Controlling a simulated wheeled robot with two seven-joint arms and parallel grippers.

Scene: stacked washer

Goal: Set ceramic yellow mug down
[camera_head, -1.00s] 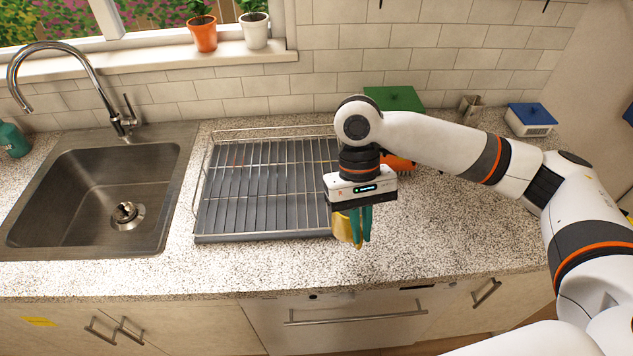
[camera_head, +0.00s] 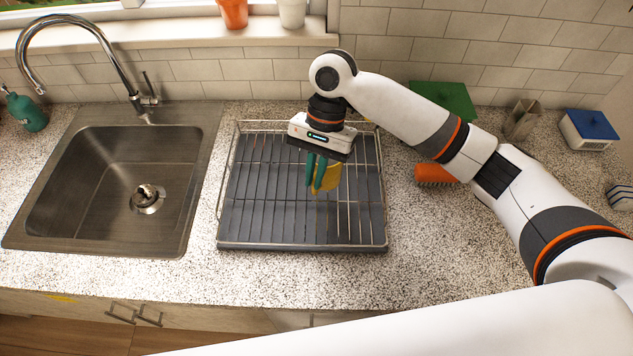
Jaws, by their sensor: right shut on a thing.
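The yellow mug (camera_head: 328,178) hangs in my right gripper (camera_head: 316,182), over the middle of the dish rack (camera_head: 230,228). My right gripper points down and its green fingers are shut on the mug. The fingers and the gripper body hide part of the mug. The mug seems to be above the rack's wires, but I cannot tell whether it touches them. My left gripper is not in view.
The sink (camera_head: 120,190) with its faucet (camera_head: 105,60) lies left of the rack. The counter in front of the rack is clear.

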